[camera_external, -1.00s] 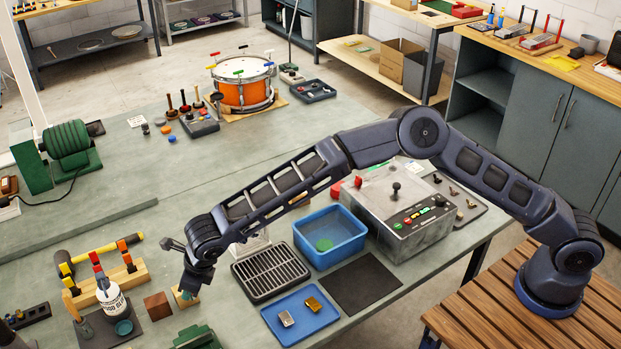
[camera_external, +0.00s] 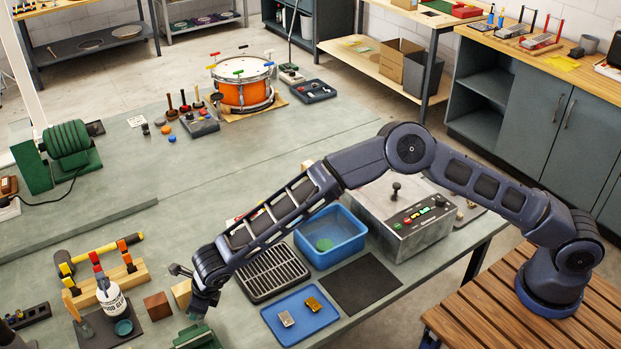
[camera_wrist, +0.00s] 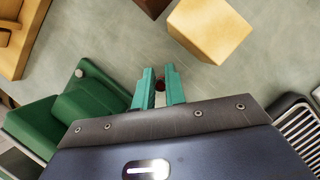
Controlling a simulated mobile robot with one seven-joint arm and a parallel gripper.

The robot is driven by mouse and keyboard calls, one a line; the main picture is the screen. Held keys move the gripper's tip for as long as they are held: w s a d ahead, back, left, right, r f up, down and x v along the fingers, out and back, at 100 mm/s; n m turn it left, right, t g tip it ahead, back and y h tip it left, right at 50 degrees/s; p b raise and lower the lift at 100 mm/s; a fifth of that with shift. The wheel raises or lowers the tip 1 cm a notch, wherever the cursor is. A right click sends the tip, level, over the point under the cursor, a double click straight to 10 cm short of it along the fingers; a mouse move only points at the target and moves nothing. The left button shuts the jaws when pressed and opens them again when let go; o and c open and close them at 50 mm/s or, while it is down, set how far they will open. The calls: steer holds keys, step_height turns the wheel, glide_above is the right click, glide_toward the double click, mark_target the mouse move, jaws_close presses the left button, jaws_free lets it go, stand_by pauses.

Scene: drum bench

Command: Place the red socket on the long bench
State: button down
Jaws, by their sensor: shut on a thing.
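My gripper (camera_external: 200,310) is low over the front part of the grey-green bench (camera_external: 175,240), between the green vise and the slotted black tray. In the wrist view the teal fingers of my gripper (camera_wrist: 160,88) are close together on a small dark red piece, which looks like the red socket (camera_wrist: 160,83). Only a little of it shows between the fingertips. In the external view the socket is hidden by the gripper. The bare bench top (camera_wrist: 95,40) shows beyond the fingertips; I cannot tell whether the socket touches it.
A pale wooden block (camera_external: 181,293) and a brown block (camera_external: 157,305) stand close beside the gripper. A green vise (camera_external: 195,338) is just in front. The black slotted tray (camera_external: 270,272), blue bin (camera_external: 330,250) and blue tray (camera_external: 300,314) lie to the right.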

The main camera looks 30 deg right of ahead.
steer(key=shift+f, duration=0.15)
steer(key=c, duration=1.5)
jaws_free()
steer(key=shift+o, duration=0.2)
steer(key=v, duration=1.2)
